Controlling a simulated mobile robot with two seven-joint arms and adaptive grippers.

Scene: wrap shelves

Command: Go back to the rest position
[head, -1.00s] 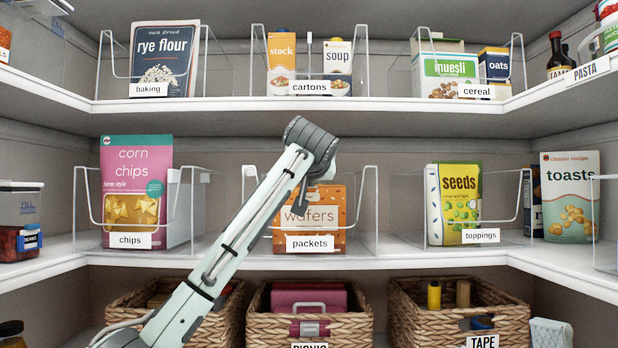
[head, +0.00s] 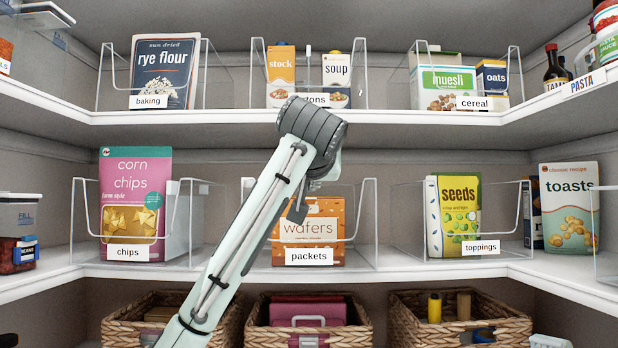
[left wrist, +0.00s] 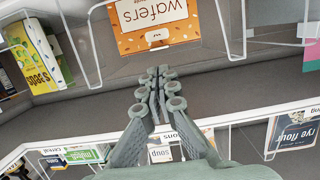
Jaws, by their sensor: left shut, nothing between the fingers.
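My left arm reaches up from the bottom of the head view, its wrist in front of the cartons label. My left gripper (left wrist: 160,80) shows in the left wrist view, its fingers together and empty. In the head view the wrist mostly hides it. The orange wafers box (head: 322,220) stands in the clear packets bin (head: 362,235); it also shows upside down in the left wrist view (left wrist: 150,22). The gripper is apart from the box and points toward it in the wrist view. My right gripper is in neither view.
The middle shelf (head: 230,275) also holds corn chips (head: 135,200), seeds (head: 455,212) and toasts (head: 568,210). The upper shelf (head: 210,117) holds rye flour (head: 165,70), stock (head: 281,72), soup (head: 337,75) and muesli (head: 447,85). Wicker baskets (head: 405,312) stand below.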

